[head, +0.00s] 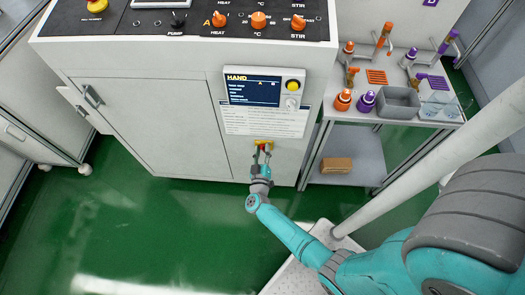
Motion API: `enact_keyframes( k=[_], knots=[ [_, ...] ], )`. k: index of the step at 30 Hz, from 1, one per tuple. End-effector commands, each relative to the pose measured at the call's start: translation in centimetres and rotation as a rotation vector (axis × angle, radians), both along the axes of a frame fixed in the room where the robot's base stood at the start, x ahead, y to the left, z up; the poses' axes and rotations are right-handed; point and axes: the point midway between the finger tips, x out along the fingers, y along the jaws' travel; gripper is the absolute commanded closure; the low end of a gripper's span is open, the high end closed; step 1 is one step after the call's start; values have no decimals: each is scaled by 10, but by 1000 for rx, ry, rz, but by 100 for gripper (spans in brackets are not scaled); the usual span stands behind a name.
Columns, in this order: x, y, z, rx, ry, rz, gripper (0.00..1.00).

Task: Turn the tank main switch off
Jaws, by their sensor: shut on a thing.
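The tank main switch (263,142) is a small red and yellow rotary switch low on the white cabinet front, below the printed label. My gripper (262,153) comes up to it from below and is shut on its red handle. The fingers hide much of the handle, so I cannot tell its turned position. Some yellow of the backing shows above the fingers.
The cabinet (150,125) has a control panel (262,90) with a dark screen and yellow button above the switch. Orange knobs (258,20) line its top. A side shelf (345,160) with bottles, trays and a brown block stands right. Green floor is clear at left.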

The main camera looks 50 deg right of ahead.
Motion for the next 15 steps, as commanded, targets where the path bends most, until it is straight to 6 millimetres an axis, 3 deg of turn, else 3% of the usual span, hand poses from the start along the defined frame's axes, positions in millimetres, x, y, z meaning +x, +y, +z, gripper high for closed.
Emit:
enact_keyframes(
  k=[10, 11, 13, 15],
  knots=[
    [0, 1, -1, 0, 2, 2, 99],
    [0, 1, -1, 0, 2, 2, 59],
    [0, 1, 0, 0, 2, 2, 42],
    [0, 0, 0, 0, 2, 2, 39]
  ],
)
